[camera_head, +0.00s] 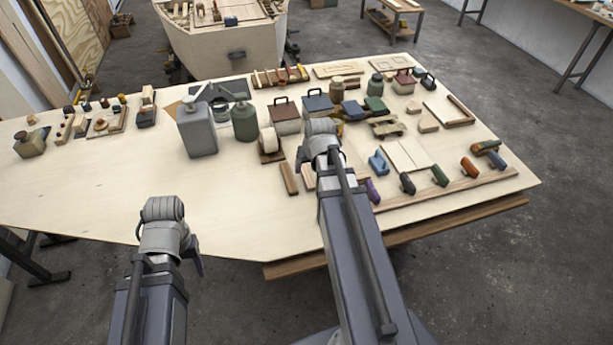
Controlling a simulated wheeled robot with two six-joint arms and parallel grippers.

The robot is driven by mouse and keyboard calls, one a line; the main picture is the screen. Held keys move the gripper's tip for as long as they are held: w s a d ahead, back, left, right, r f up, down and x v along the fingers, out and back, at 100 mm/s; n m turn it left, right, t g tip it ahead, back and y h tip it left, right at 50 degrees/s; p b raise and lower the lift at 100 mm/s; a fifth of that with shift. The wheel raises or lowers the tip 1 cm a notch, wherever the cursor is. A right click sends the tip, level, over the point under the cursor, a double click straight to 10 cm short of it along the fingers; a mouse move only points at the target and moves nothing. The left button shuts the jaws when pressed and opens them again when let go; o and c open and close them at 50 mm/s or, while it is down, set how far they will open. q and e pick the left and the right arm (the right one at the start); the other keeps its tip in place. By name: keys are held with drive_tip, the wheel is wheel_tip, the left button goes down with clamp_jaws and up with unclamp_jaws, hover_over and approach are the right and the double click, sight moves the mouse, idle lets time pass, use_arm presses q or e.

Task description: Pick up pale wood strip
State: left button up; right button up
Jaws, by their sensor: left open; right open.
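Several wood strips lie on the plywood table (110,205), and I cannot tell for sure which is the pale one. A short tan strip (289,179) lies left of my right arm. A paler piece (308,177) beside it is partly covered by that arm. A long strip (450,189) runs along the right front edge. My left gripper (163,209) is over the near table edge, apart from the strips. My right gripper (321,128) is above the middle of the table. Both are open, with no held object visible; their fingertips are hard to make out.
Grey canisters (197,136) and a cream roll on a stand (270,145) stand behind the short strips. Several coloured-handled tools (439,175) line the right front. Boxes and jars crowd the back right. The left front of the table is clear.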

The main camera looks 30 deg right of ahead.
sight(307, 173)
drive_tip(key=b+x, duration=0.4)
drive_tip(key=x, duration=0.1)
drive_tip(key=shift+r, duration=0.1)
clamp_jaws()
idle(0.5)
